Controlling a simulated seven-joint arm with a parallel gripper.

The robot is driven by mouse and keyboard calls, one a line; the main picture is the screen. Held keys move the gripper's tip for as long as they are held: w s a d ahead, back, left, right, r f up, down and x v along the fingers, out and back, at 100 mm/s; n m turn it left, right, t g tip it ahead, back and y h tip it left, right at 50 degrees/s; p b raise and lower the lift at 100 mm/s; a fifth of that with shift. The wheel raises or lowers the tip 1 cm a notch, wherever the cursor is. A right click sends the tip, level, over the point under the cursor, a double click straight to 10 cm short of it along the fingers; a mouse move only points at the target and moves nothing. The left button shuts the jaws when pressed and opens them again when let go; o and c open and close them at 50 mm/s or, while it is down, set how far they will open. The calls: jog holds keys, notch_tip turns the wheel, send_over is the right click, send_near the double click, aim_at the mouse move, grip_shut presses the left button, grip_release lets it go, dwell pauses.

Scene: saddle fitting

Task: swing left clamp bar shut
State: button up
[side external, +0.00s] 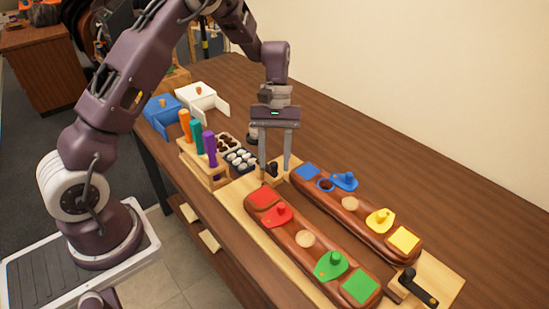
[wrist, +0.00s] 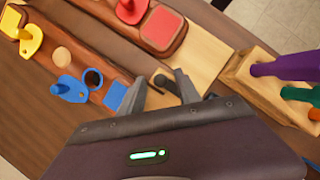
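The left clamp bar (side external: 272,172) is a small black bar with an upright knob at the far left end of the pale wooden board. In the wrist view the black clamp bar (wrist: 162,82) shows between my fingers, and part of it is hidden. My gripper (side external: 275,170) points down over this clamp, one finger on each side of it. In the wrist view my gripper (wrist: 161,78) has a gap between its fingertips. I cannot tell whether a finger touches the clamp. The brown saddle bars (side external: 305,240) lie beside the clamp, carrying coloured pads and knobbed pieces.
A second black clamp bar (side external: 418,288) is at the board's near right end. A wooden rack with purple, teal and orange handles (side external: 209,148) stands close left of my gripper. A tray of round parts (side external: 240,158) and blue and white boxes (side external: 203,100) lie behind. The table's right side is clear.

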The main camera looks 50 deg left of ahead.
notch_tip(320, 180, up, 13)
jog(key=s+m+t, duration=0.1)
jog(key=t, duration=0.1)
jog(key=s+d+r+m+t+y, duration=0.2)
jog(key=s+d+r+m, duration=0.1)
jog(key=s+r, duration=0.45)
jog(key=s+d+f+m+t+y, duration=0.1)
jog(key=s+m+t, duration=0.3)
jog(key=s, duration=1.1)
jog(key=shift+m+t, duration=0.4)
jog(key=shift+m, duration=0.2)
